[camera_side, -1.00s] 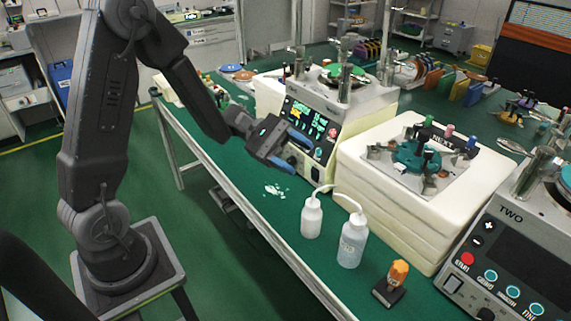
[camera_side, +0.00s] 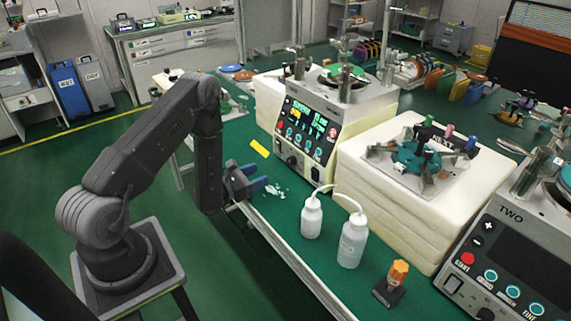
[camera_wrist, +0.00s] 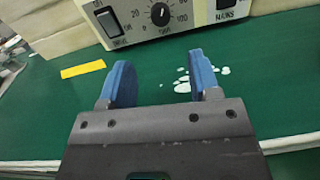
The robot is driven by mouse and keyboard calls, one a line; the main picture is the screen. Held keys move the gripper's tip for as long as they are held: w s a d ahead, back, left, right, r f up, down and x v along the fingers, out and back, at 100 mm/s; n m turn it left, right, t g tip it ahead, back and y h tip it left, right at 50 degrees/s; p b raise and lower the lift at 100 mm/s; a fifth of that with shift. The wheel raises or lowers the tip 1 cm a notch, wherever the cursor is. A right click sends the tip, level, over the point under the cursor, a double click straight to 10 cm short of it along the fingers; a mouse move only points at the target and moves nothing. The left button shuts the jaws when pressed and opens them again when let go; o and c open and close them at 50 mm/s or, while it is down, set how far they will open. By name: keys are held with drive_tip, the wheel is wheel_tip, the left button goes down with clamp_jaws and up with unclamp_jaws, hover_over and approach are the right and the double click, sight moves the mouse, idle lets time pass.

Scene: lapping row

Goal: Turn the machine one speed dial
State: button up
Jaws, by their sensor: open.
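Machine one (camera_side: 308,130) stands on the green bench with a lit green display. In the wrist view its black speed dial (camera_wrist: 160,14) sits low on the front panel, with a white pointer and a printed number scale. In the side view my gripper (camera_side: 256,186) is low by the bench's front edge, in front of and below machine one.
Two white squeeze bottles (camera_side: 311,216) (camera_side: 352,240) stand right of my gripper. An orange-topped item (camera_side: 397,273) is further right. A yellow strip (camera_wrist: 83,70) and white spills (camera_wrist: 182,87) lie on the bench before the machine. Machine TWO (camera_side: 520,255) is at the far right.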

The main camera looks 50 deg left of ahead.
sight(289, 162)
drive_tip(key=w, duration=1.1)
drive_tip(key=shift+d, duration=0.3)
drive_tip(key=shift+c, duration=0.3)
drive_tip(key=shift+s, duration=0.1)
drive_tip(key=c, duration=0.9)
drive_tip(key=shift+o, duration=0.2)
drive_tip(key=shift+n, duration=1.6)
drive_tip(key=o, duration=0.9)
drive_tip(key=shift+s, duration=0.1)
drive_tip(key=s, duration=1.3)
drive_tip(key=shift+s+a+f, duration=0.1)
drive_tip(key=shift+s+a, duration=0.2)
